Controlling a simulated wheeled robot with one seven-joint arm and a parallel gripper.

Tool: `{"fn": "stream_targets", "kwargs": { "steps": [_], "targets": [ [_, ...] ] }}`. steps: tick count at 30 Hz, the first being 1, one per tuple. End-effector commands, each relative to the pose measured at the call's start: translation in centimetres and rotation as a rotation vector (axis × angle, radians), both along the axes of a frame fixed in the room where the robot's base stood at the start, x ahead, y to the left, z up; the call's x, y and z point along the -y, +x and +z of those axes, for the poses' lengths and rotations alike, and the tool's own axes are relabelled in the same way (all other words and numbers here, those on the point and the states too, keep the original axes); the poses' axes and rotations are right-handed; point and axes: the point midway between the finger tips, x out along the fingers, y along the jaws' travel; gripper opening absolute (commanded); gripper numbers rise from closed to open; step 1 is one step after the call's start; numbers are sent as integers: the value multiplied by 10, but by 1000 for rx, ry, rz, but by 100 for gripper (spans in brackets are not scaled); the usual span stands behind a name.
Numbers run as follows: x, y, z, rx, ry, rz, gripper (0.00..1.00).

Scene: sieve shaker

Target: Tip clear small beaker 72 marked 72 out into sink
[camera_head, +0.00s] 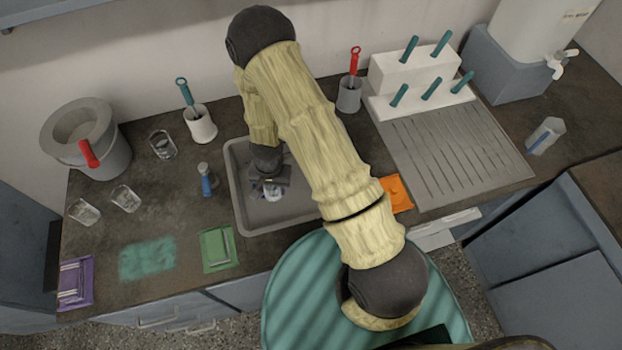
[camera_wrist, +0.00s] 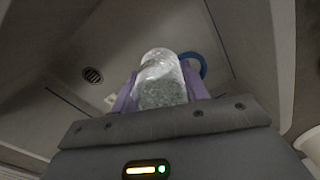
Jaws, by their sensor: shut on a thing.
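My gripper (camera_head: 270,182) is over the sink (camera_head: 239,195), low within its outline in the head view. In the wrist view its two purple fingers (camera_wrist: 160,88) are shut on a clear small beaker (camera_wrist: 157,68), one on each side. Grey grainy stuff shows inside the beaker, in the part nearer the gripper. In the head view only a small piece of the beaker (camera_head: 272,194) shows below the fingers. I cannot read its marking or tell its exact tilt. The sink's floor and round drain (camera_wrist: 92,75) show behind the beaker in the wrist view.
Clear beakers (camera_head: 84,211) (camera_head: 125,198) (camera_head: 162,145) stand left of the sink, with a grey bucket (camera_head: 115,150) and a blue-handled brush (camera_head: 206,182). A slotted drainboard (camera_head: 450,155) lies right. A blue ring (camera_wrist: 203,66) shows beside the held beaker.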

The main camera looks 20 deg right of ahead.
Motion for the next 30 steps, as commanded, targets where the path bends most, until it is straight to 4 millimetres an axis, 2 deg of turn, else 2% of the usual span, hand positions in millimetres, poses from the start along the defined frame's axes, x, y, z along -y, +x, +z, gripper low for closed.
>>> {"fn": "stream_targets", "kwargs": {
  "steps": [30],
  "targets": [
    [10,0,2,0,116,-3,17]
  ]
}}
